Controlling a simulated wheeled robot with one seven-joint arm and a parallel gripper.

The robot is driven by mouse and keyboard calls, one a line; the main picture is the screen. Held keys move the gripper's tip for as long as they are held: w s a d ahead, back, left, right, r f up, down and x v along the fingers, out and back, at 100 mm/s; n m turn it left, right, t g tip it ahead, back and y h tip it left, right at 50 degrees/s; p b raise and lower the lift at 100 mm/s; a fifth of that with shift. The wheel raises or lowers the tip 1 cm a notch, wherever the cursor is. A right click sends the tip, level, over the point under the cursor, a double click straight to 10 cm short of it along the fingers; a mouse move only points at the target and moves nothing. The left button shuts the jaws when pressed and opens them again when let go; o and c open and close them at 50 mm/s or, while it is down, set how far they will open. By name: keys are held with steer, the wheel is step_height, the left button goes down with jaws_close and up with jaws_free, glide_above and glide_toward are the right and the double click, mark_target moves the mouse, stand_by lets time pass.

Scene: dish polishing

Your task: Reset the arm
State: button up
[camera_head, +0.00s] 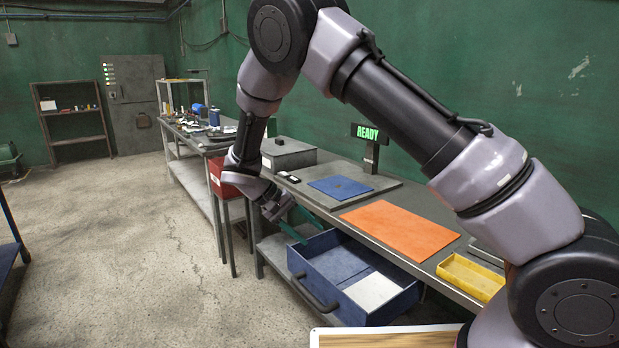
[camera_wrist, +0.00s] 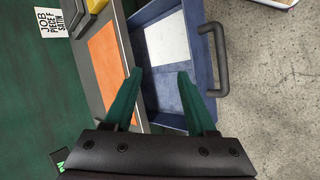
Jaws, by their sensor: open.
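My gripper (camera_head: 300,226) is at the end of my arm, above the far end of an open blue drawer (camera_head: 318,267) under the bench. In the wrist view my gripper (camera_wrist: 158,82) shows two green fingers spread apart with nothing between them. The blue drawer (camera_wrist: 201,40) lies beyond the fingers in that view, with a pale sheet in it and a dark handle (camera_wrist: 221,60) on its outer side. I cannot tell how far the fingers are above the drawer.
The bench bears an orange mat (camera_head: 401,229), a blue mat (camera_head: 340,188), a yellow tray (camera_head: 470,277) and a grey box (camera_head: 289,155). A sign (camera_head: 369,133) reads READY. A red bin (camera_head: 228,180) stands behind my gripper.

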steer(key=s+d+r+m+y, duration=0.15)
steer(key=d+r+y, duration=0.25)
steer(key=d+r, duration=0.55)
steer(key=s+d+r+m+y, duration=0.15)
steer(key=d+r+y, duration=0.35)
steer(key=r, duration=0.7)
steer(key=s+d+r+m+t+y, duration=0.1)
steer(key=s+d+r+m+t, duration=0.2)
steer(key=s+d+r+t, duration=0.3)
steer(key=s+d+r, duration=0.5)
steer(key=s, duration=0.2)
steer(key=shift+s+r+t+y, duration=0.15)
steer(key=shift+s+t+y, duration=0.15)
steer(key=shift+s, duration=0.1)
